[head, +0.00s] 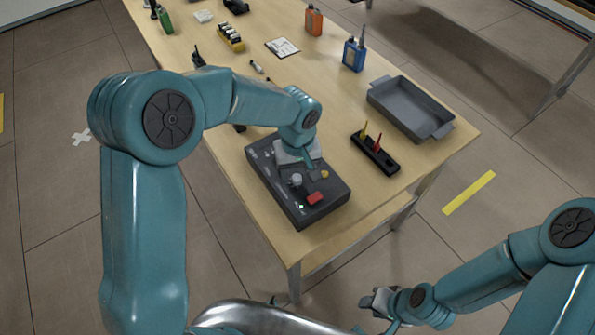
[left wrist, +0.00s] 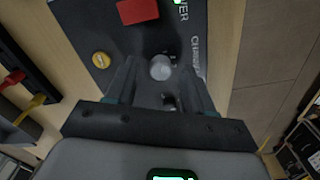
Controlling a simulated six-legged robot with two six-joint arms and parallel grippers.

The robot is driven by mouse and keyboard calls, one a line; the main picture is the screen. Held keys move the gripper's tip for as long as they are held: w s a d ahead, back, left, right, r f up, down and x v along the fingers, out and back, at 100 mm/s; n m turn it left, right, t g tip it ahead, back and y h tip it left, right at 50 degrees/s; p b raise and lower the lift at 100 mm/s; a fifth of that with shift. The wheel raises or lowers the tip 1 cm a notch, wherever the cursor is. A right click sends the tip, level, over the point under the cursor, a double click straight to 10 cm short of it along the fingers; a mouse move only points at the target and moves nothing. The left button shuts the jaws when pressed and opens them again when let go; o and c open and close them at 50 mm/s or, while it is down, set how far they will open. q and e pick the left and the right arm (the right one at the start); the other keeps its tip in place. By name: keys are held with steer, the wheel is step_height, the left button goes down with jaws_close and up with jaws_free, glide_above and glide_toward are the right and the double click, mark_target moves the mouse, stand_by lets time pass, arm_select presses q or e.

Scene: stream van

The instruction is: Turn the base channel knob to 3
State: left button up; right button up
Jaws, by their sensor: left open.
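The base (head: 262,178) is a dark box with controls on top, lying near the front edge of the table. Its round grey channel knob (head: 296,181) shows in the head view and also in the left wrist view (left wrist: 160,68), beside partly readable white lettering. My left gripper (head: 297,160) is over the base. In the left wrist view its open fingers (left wrist: 158,78) stand on either side of the knob, with gaps visible; I cannot tell the knob's setting. My right gripper (head: 377,302) is low, off the table, its jaws unclear.
A red button (head: 315,198) and a yellow knob (head: 325,174) sit on the base near the channel knob. A dark rack (head: 376,152) with coloured tools and a grey tray (head: 405,105) are to the right. Radios (head: 354,55) and small items stand farther back.

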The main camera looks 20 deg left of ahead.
arm_select(q)
steer(key=shift+w+a+f, duration=0.1)
steer(key=shift+a+f, duration=0.05)
steer(key=shift+f, duration=0.35)
steer(key=shift+c, duration=1)
jaws_close()
